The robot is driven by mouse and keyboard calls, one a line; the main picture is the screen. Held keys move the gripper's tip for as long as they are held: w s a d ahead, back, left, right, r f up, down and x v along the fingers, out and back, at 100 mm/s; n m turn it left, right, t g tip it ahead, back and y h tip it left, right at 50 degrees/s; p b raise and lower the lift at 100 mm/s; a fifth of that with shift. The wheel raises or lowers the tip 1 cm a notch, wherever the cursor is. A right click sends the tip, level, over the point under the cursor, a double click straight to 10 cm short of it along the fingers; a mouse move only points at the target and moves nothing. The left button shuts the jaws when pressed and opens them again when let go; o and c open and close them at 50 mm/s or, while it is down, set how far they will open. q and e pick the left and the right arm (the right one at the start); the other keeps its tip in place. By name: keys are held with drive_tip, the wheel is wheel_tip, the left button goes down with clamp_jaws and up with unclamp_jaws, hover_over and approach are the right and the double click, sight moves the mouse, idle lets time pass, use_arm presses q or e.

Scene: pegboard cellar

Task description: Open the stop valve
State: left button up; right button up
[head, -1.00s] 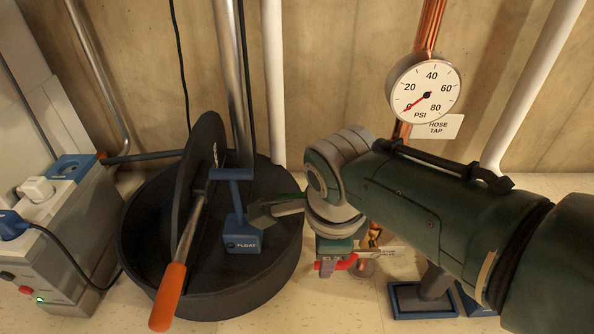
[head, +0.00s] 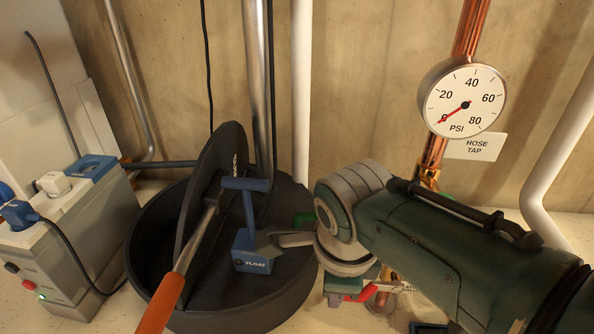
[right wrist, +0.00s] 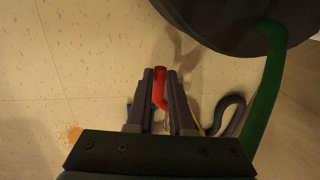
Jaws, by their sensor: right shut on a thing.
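The stop valve's red lever (head: 365,292) shows low on the copper pipe (head: 469,35), partly hidden behind my right wrist. In the right wrist view the red lever (right wrist: 160,88) lies between the two fingers of my right gripper (right wrist: 161,74), which is shut on it. In the head view the right gripper's fingers are mostly hidden under the wrist. The valve body is mostly hidden. A round pressure gauge (head: 475,90) on the pipe above has its red needle at 0 PSI. My left gripper is not in view.
A black basin (head: 160,222) with a tilted lid (head: 214,180), an orange-handled tool (head: 163,300) and a blue FLOAT block (head: 250,252) stands left of my wrist. A white pipe (head: 302,90) rises behind. A green hose (right wrist: 266,95) runs near the gripper. A power unit (head: 75,235) stands far left.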

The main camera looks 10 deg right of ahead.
clamp_jaws()
idle(0.4)
idle(0.5)
drive_tip(key=r+y+p, duration=0.1)
drive_tip(key=p, duration=0.1)
drive_tip(key=r+y+p, duration=0.1)
drive_tip(key=p, duration=0.2)
drive_tip(key=shift+s+d+r, duration=0.1)
drive_tip(key=shift+d+r, duration=0.1)
drive_tip(key=shift+d, duration=0.2)
drive_tip(key=shift+t+y, duration=0.3)
drive_tip(key=o, duration=0.6)
unclamp_jaws()
